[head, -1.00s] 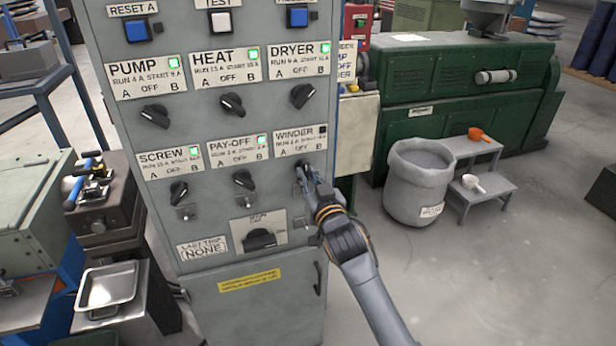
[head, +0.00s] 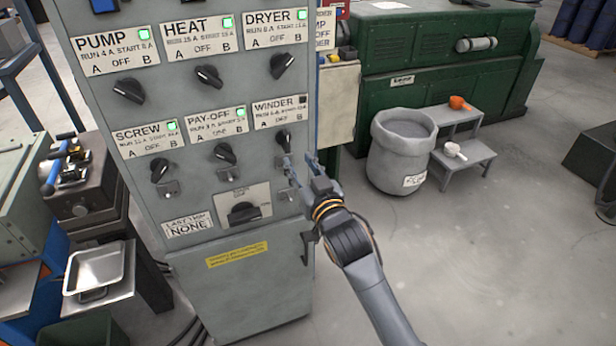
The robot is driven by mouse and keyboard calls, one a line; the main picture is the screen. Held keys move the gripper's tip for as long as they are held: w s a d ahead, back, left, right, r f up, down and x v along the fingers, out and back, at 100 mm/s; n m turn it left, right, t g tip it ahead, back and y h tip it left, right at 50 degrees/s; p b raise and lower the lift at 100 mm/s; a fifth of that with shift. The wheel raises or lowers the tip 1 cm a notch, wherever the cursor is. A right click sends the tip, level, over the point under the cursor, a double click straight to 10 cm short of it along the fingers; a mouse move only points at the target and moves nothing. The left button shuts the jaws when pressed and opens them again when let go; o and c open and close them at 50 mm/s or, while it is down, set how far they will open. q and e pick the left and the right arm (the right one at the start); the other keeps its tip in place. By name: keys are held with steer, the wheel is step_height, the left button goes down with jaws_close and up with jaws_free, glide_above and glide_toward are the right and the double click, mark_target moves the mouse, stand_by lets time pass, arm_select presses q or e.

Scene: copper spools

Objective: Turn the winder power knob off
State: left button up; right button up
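The winder power knob (head: 284,140) is a black rotary knob at the right end of the lower row on the grey control panel (head: 200,285). It sits below the WINDER label (head: 281,113) and stands roughly upright, toward OFF. The lamp (head: 303,99) on that label is dark. My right gripper (head: 301,165) is just below and right of the knob, with its fingers spread, apart from the knob and holding nothing. My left gripper is out of view.
Neighbouring PAY-OFF (head: 226,155) and SCREW (head: 160,170) knobs sit to the left with green lamps. The main knob (head: 243,212) is below. A grey bin (head: 398,160) and step stool (head: 465,155) stand to the right, with open floor in front.

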steer(key=shift+v, duration=2.35)
